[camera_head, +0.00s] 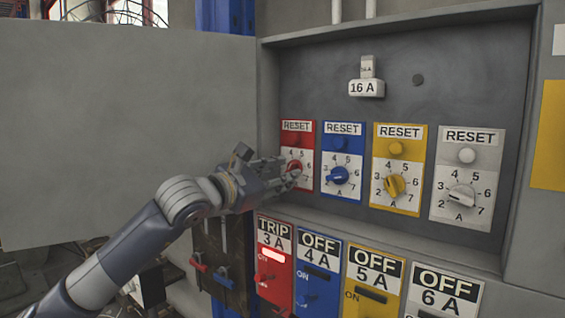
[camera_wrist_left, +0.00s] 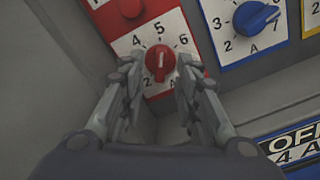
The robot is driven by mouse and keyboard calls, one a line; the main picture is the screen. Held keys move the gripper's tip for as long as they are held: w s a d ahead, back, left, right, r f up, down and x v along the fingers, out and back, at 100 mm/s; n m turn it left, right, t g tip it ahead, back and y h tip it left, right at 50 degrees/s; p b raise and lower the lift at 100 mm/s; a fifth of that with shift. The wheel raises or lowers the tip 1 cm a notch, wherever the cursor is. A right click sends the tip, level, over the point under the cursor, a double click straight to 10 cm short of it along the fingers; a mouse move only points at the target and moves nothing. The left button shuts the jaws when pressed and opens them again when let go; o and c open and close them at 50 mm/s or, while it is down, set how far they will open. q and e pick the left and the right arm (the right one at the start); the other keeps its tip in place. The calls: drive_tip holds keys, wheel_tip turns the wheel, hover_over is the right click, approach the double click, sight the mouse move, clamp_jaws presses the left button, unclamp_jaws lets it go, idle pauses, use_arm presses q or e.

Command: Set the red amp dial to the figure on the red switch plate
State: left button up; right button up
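The red amp dial (camera_head: 294,168) is a round red knob on a white scale, below a red RESET button, at the left of the dial row. In the left wrist view the knob (camera_wrist_left: 160,61) carries a short white mark lying along the line toward 5. My left gripper (camera_head: 285,172) is at the dial, with one finger on each side of the knob (camera_wrist_left: 160,72). The fingers are apart; I cannot tell whether they touch it. The red switch plate (camera_head: 274,240) below reads TRIP 3 A. My right gripper is not in view.
Blue (camera_head: 338,175), yellow (camera_head: 395,186) and white (camera_head: 461,196) dials stand to the right in the recessed panel. Blue, yellow and white switch plates read OFF 4 A, 5 A and 6 A. A grey cabinet door (camera_head: 120,130) stands open at left.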

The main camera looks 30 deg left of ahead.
use_arm(q)
drive_tip(key=shift+w, duration=0.45)
clamp_jaws()
drive_tip(key=shift+f+n+b, duration=0.1)
drive_tip(key=shift+n+b, duration=0.4)
drive_tip(key=shift+b, duration=0.35)
unclamp_jaws()
